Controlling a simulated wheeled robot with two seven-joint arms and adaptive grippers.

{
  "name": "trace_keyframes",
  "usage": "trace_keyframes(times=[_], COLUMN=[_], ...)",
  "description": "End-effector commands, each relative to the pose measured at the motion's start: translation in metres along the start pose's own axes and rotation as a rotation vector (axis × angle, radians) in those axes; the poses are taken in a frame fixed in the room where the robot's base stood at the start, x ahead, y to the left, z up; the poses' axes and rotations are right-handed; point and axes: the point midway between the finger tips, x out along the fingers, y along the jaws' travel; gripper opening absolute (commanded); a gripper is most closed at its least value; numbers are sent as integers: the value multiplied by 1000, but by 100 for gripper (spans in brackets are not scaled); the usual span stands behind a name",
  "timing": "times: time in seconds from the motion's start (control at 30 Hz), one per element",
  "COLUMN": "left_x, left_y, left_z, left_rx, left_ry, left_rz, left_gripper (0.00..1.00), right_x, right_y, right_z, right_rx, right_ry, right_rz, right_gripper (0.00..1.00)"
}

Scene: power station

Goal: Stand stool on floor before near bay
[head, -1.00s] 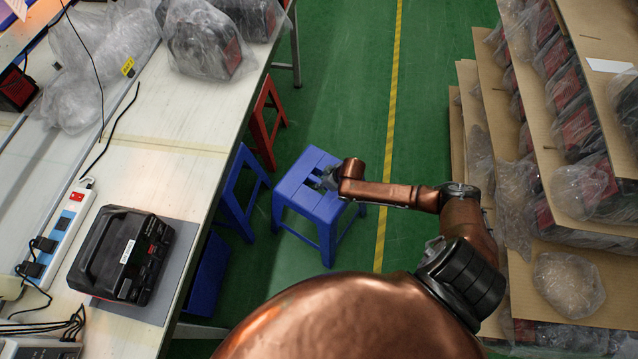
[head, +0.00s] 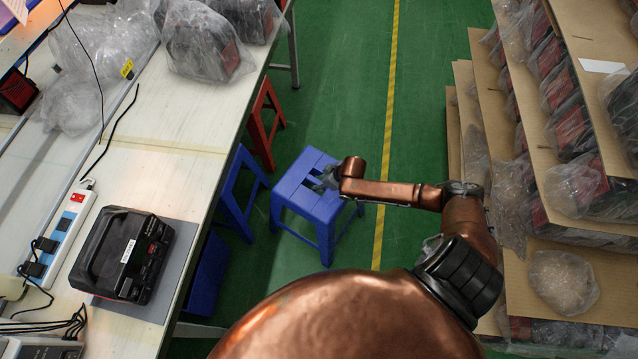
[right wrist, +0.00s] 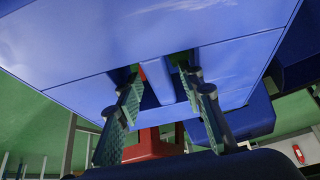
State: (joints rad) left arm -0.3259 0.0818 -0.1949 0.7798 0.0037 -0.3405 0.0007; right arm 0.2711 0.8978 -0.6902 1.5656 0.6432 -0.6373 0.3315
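A blue stool (head: 324,211) stands upright on the green floor, just right of the workbench. Its seat has slots with a strip between them. My right gripper (head: 326,180) is at the seat's top, reaching in from the right. In the right wrist view the two fingers (right wrist: 162,90) point into the slots, one on each side of the blue middle strip (right wrist: 160,82). They stand apart, with what look like small gaps to the strip; the tips are partly hidden in the slots. My left gripper is not in view. I cannot tell which place is the near bay.
Another blue stool (head: 232,200) and a red stool (head: 262,122) are partly under the workbench (head: 190,170). Racks of bagged parts on cardboard (head: 480,130) stand at the right. The green floor (head: 345,60) with its yellow line is clear beyond the stool.

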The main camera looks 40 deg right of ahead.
Motion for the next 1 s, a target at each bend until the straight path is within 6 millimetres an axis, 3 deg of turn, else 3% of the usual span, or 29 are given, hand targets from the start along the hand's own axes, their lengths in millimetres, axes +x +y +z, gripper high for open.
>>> trace_keyframes(times=[0.2,0.43,0.6,1.0], left_x=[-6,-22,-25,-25], left_y=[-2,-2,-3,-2], left_z=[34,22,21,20], left_rx=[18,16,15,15], left_ry=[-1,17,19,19], left_rz=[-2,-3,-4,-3], left_gripper=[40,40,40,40], right_x=[-44,-84,-95,-96], right_y=[1,1,0,0], right_z=[-3,-2,-1,0], right_rx=[-1,-1,0,1], right_ry=[3,3,1,0], right_rz=[2,1,1,1], right_gripper=[35,35,35,35])
